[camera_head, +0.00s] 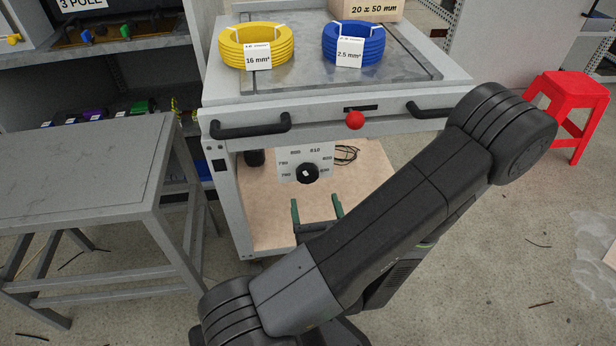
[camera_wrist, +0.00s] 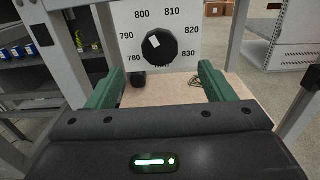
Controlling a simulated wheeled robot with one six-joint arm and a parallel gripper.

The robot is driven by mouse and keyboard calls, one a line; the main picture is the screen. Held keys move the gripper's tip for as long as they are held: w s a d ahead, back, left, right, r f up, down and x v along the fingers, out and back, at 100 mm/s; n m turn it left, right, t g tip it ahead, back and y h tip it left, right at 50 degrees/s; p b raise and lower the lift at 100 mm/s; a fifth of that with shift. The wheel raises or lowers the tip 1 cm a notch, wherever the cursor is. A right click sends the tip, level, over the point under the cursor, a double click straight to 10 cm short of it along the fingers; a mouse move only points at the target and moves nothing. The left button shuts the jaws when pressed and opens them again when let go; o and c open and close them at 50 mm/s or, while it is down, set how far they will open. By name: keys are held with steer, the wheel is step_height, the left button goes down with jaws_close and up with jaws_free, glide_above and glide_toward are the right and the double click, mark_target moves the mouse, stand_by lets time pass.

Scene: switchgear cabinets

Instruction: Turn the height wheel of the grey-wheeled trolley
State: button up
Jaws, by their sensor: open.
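The trolley (camera_head: 310,122) has a grey frame, two black handles and a red ball knob on its front. Its height wheel (camera_head: 308,173) is a round black knob with a white mark, on a white scale plate (camera_head: 291,160) below the top. In the wrist view the wheel (camera_wrist: 160,46) faces me, with numbers from 780 to 830 around it. Its white mark sits at the upper left of the wheel. My gripper (camera_head: 316,208) is open, with green fingers below and in front of the wheel, apart from it. In the wrist view the fingers (camera_wrist: 162,70) frame empty space.
A yellow coil (camera_head: 257,42) and a blue coil (camera_head: 353,42) lie on the trolley top beside a cardboard box (camera_head: 366,9). A grey table (camera_head: 85,180) stands close at left, shelves behind it. A red stool (camera_head: 568,110) is at right. The floor at right is mostly clear.

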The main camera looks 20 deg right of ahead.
mark_target(310, 176)
steer(key=shift+x, duration=4.85)
steer(key=shift+a, duration=0.1)
steer(key=c, duration=1)
steer(key=shift+m, duration=0.3)
steer(key=m+p, duration=0.2)
steer(key=m, duration=0.2)
steer(key=shift+m, duration=0.3)
steer(key=shift+d+m+p, duration=0.2)
steer(key=shift+m+p, duration=0.8)
steer(key=shift+m, duration=1)
steer(key=shift+f, duration=0.1)
